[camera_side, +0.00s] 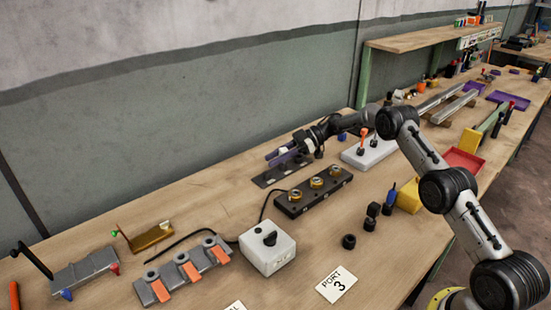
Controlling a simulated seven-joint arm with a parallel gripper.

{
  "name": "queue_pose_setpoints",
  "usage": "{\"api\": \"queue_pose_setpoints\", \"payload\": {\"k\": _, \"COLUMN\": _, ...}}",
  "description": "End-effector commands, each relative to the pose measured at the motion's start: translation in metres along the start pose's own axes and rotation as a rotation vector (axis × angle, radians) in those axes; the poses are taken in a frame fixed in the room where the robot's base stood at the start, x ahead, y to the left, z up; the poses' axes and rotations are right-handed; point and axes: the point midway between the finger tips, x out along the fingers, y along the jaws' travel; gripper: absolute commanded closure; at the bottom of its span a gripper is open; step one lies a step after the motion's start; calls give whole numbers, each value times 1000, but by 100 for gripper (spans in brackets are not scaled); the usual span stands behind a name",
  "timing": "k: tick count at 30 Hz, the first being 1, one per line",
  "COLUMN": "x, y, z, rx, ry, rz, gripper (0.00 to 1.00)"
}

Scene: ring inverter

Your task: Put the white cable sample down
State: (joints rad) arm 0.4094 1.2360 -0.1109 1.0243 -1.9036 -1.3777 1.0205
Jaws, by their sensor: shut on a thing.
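My gripper (280,153) is at the end of my arm, near the back edge of the bench by the wall. It is just above a dark flat plate (268,180) with several small upright parts on it. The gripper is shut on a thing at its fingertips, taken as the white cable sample. The sample itself is too small and too hidden by the fingers to make out, and I cannot tell whether it touches the plate.
A black block with gold rings (313,192) stands in front of the plate. A white box with a black knob (268,247) is nearer. A grey rack with orange clips (183,271) is at front left. A light grey block (369,153) is right of the gripper. Bare wood lies left of the plate.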

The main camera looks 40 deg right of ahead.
Motion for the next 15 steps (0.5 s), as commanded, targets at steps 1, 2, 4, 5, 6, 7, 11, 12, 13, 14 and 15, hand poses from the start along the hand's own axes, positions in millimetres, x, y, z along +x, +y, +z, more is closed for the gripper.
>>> {"api": "queue_pose_setpoints", "payload": {"k": 1, "x": 0, "y": 0, "z": 0, "rx": 0, "ry": 0, "rz": 0, "gripper": 100}}
{"api": "queue_pose_setpoints", "payload": {"k": 2, "x": 0, "y": 0, "z": 0, "rx": 0, "ry": 0, "rz": 0, "gripper": 100}}
{"api": "queue_pose_setpoints", "payload": {"k": 4, "x": 1, "y": 0, "z": 2, "rx": 1, "ry": 0, "rz": 0, "gripper": 100}}
{"api": "queue_pose_setpoints", "payload": {"k": 5, "x": 1, "y": 0, "z": 3, "rx": 1, "ry": 0, "rz": 0, "gripper": 100}}
{"api": "queue_pose_setpoints", "payload": {"k": 6, "x": 1, "y": 0, "z": 3, "rx": 1, "ry": 0, "rz": 0, "gripper": 65}}
{"api": "queue_pose_setpoints", "payload": {"k": 7, "x": 1, "y": 0, "z": 3, "rx": 1, "ry": 0, "rz": 0, "gripper": 59}}
{"api": "queue_pose_setpoints", "payload": {"k": 11, "x": 1, "y": 0, "z": 3, "rx": 1, "ry": 0, "rz": 0, "gripper": 38}}
{"api": "queue_pose_setpoints", "payload": {"k": 12, "x": 1, "y": 0, "z": 3, "rx": 1, "ry": 0, "rz": -1, "gripper": 38}}
{"api": "queue_pose_setpoints", "payload": {"k": 13, "x": 1, "y": 0, "z": 3, "rx": 1, "ry": 0, "rz": -1, "gripper": 38}}
{"api": "queue_pose_setpoints", "payload": {"k": 14, "x": 1, "y": 0, "z": 3, "rx": 1, "ry": 0, "rz": -1, "gripper": 38}}
{"api": "queue_pose_setpoints", "payload": {"k": 15, "x": 1, "y": 0, "z": 3, "rx": 1, "ry": 0, "rz": -1, "gripper": 38}}
